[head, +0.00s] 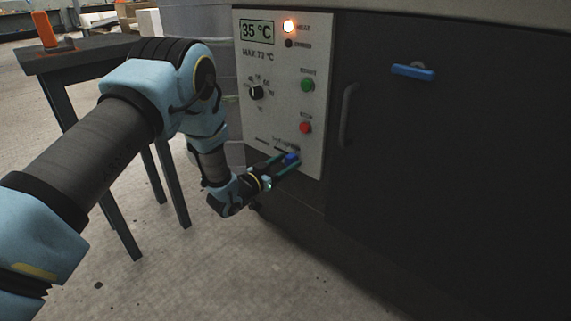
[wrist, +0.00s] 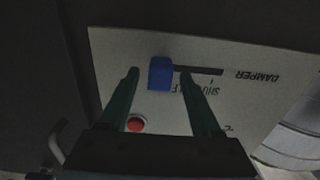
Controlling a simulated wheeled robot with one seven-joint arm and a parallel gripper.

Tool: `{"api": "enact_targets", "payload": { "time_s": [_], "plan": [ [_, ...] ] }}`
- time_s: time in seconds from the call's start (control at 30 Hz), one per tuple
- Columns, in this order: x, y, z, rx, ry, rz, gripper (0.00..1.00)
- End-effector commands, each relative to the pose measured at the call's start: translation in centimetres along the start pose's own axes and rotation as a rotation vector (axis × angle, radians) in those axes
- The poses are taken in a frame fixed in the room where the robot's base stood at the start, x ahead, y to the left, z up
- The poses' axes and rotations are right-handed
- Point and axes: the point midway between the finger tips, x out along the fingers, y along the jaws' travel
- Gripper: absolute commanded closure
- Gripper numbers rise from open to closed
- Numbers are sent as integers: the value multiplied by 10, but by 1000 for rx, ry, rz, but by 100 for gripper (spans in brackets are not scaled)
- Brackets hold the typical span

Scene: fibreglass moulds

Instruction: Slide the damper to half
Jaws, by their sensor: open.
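The damper's blue slider knob (wrist: 160,74) sits on a dark slot (wrist: 207,71) in the pale panel. In the wrist view the bare slot runs to the right of the knob, towards the upside-down word DAMPER. Scale lettering below the slot is partly hidden by a finger and the knob. In the head view the knob (head: 291,158) is low on the panel. My gripper (wrist: 159,73) is open, with one finger on each side of the knob and a small gap at each side. In the head view my gripper (head: 281,168) reaches the panel's lower part.
The control panel (head: 315,60) has a 35 °C display (head: 257,30), a lit lamp (head: 289,26), a dial (head: 256,92), a green button (head: 307,85) and a red button (head: 305,127). A dark door with a handle (head: 347,115) and a blue lever (head: 413,71) is right. A table (head: 85,55) stands left.

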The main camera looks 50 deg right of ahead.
Motion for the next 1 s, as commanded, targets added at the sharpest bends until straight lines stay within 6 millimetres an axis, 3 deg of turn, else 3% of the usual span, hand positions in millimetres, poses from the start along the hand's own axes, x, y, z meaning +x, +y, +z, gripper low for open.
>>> {"api": "enact_targets", "payload": {
  "time_s": [0.13,0.7,1.0],
  "plan": [
    [0,0,0,0,0,0,35],
    [-1,0,0,0,0,0,99],
    [-1,0,0,0,0,0,100]
  ]
}}
